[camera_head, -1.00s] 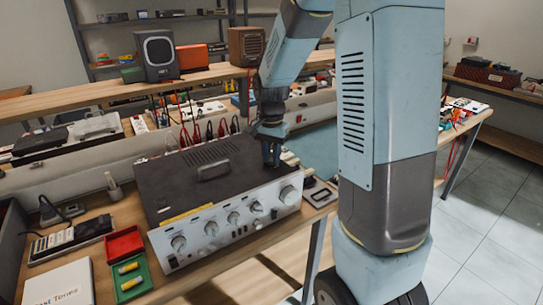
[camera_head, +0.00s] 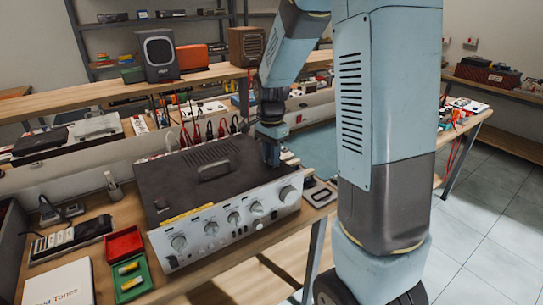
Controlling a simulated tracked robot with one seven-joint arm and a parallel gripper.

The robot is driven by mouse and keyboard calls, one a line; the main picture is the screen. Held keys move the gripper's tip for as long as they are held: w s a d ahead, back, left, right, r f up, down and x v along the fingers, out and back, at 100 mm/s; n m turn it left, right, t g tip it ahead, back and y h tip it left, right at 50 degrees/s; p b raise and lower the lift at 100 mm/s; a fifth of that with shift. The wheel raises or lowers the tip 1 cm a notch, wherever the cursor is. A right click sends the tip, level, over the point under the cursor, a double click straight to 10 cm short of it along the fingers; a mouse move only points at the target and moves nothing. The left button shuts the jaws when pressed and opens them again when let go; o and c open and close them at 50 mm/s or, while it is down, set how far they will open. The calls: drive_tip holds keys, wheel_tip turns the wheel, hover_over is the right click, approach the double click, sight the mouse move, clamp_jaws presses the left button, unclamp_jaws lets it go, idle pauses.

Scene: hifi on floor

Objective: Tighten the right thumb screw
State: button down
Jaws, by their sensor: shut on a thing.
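The amplifier (camera_head: 215,225) has a dark top cover and a silver front with several knobs, and sits on the wooden bench. A small dark knob, apparently the left thumb screw (camera_head: 161,203), stands on the cover's left front part. A handle (camera_head: 213,170) lies on the middle of the cover, left of my gripper.
A red tray (camera_head: 124,243) and a green tray (camera_head: 131,278) with yellow items lie left of the amplifier. A white box (camera_head: 58,284) is at the front left. Cables (camera_head: 205,130) hang behind the amplifier. A yellow strip (camera_head: 186,214) lies along the cover's front edge.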

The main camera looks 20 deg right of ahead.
drive_tip(key=c, duration=0.9)
unclamp_jaws()
drive_tip(key=shift+c, duration=0.2)
wheel_tip(320, 180, up, 14)
drive_tip(key=shift+w+f, duration=0.15)
drive_tip(key=s+r+n+t, duration=0.2)
drive_tip(key=s+n, duration=0.4)
drive_tip(key=s, duration=0.5)
drive_tip(key=s+r+n+t, duration=0.2)
drive_tip(key=s+n, duration=0.5)
drive_tip(key=s, duration=0.5)
drive_tip(key=shift+s+t, duration=0.2)
drive_tip(key=shift+t, duration=0.7)
